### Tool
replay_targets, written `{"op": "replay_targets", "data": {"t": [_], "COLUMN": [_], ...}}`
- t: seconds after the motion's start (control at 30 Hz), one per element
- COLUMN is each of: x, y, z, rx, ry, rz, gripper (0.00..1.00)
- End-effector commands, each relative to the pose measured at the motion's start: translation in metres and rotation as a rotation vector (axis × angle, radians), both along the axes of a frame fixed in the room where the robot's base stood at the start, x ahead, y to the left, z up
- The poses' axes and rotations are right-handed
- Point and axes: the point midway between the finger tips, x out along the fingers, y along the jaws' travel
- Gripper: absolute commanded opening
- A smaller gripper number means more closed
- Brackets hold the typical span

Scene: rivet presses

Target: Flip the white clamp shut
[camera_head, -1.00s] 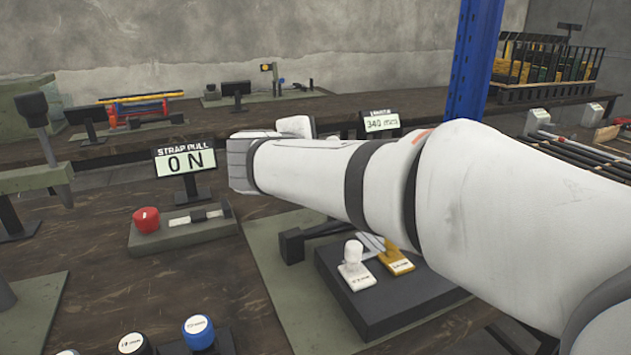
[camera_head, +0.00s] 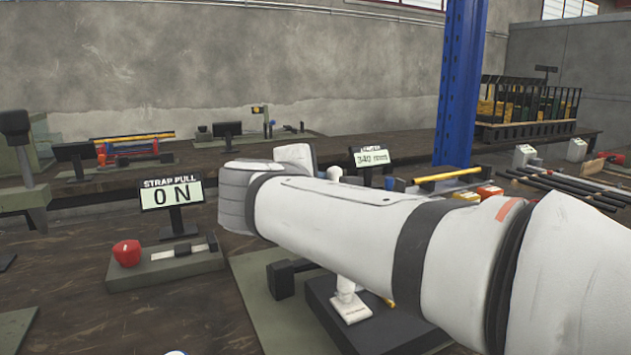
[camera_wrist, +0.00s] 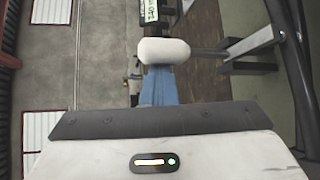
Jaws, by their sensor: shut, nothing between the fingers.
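The white clamp (camera_head: 347,302) stands on a black block on the near bench, in the middle of the head view. In the wrist view a rounded white knob (camera_wrist: 163,51), apparently the clamp's handle end, is right at the tips of my gripper (camera_wrist: 158,72). The blue fingers are together with nothing between them. They look close to or touching the knob; I cannot tell which. My gripper is hidden behind my arm in the head view.
The black block (camera_head: 335,325) sits on a green mat. A blue post (camera_head: 461,85) rises behind my arm. A display (camera_head: 370,157) reads 340 mm.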

Motion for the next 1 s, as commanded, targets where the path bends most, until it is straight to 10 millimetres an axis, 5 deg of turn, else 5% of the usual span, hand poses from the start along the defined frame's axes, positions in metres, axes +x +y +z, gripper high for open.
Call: {"op": "replay_targets", "data": {"t": [0.43, 0.67, 1.0], "x": [0.002, 0.022, -0.05], "y": [0.003, 0.03, 0.055], "z": [-0.001, 0.0, 0.002], "rx": [-0.001, -0.002, 0.0], "ry": [0.002, 0.002, 0.001], "rz": [-0.002, -0.006, -0.002], "gripper": [0.0, 0.0, 0.0]}}
